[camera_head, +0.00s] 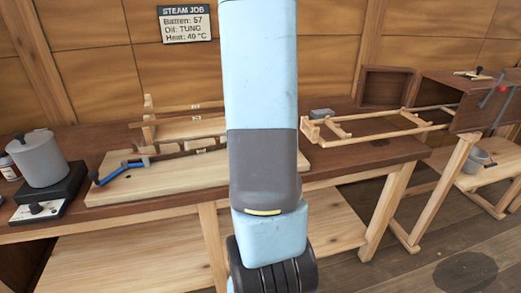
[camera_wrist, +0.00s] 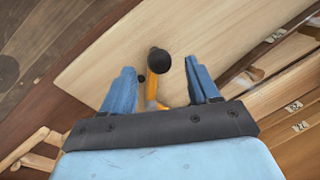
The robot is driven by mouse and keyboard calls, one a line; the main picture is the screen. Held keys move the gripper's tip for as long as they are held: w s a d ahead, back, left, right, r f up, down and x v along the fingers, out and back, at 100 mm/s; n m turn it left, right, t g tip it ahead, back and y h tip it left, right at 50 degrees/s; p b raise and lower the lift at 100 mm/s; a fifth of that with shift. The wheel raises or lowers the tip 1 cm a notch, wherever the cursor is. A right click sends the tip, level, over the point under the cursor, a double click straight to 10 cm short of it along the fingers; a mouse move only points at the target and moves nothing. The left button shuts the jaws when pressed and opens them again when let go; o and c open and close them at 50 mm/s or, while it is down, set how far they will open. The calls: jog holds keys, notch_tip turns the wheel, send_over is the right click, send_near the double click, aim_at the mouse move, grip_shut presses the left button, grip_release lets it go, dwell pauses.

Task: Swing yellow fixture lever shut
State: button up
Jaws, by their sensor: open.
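The yellow lever (camera_wrist: 152,92) shows in the wrist view, ending in a round black knob (camera_wrist: 160,62). My gripper (camera_wrist: 159,68) is open, with one blue finger on each side of the lever. The knob appears between the fingertips, with gaps on both sides; I cannot tell how far below them it is. The lever's lower part is hidden behind my gripper's dark crossbar. A pale wooden board (camera_wrist: 100,70) lies beneath. In the head view my arm hides the yellow lever and my gripper.
A blue lever (camera_head: 122,171) with a black knob lies at the board's left. A grey pot (camera_head: 37,158) stands on a dark hotplate at far left. A slatted frame (camera_head: 375,122) lies right of my arm.

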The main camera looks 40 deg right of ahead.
notch_tip(320, 180, up, 8)
jog(key=s+d, duration=0.1)
jog(key=shift+s+r, duration=0.15)
dwell(0.5)
jog(key=s+a+r+n+t, duration=0.1)
jog(key=s+a+r+n, duration=0.2)
jog(key=a, duration=0.7)
jog(key=s+a+r+n+t+h, duration=0.1)
jog(key=s+a+r+n, duration=0.2)
jog(key=a, duration=0.8)
jog(key=s+a+r+n+t, duration=0.1)
jog(key=s+a+r+n, duration=0.2)
jog(key=a, duration=0.8)
jog(key=shift+r+n+t, duration=0.4)
jog(key=shift+r+n, duration=0.2)
jog(key=shift+r, duration=0.15)
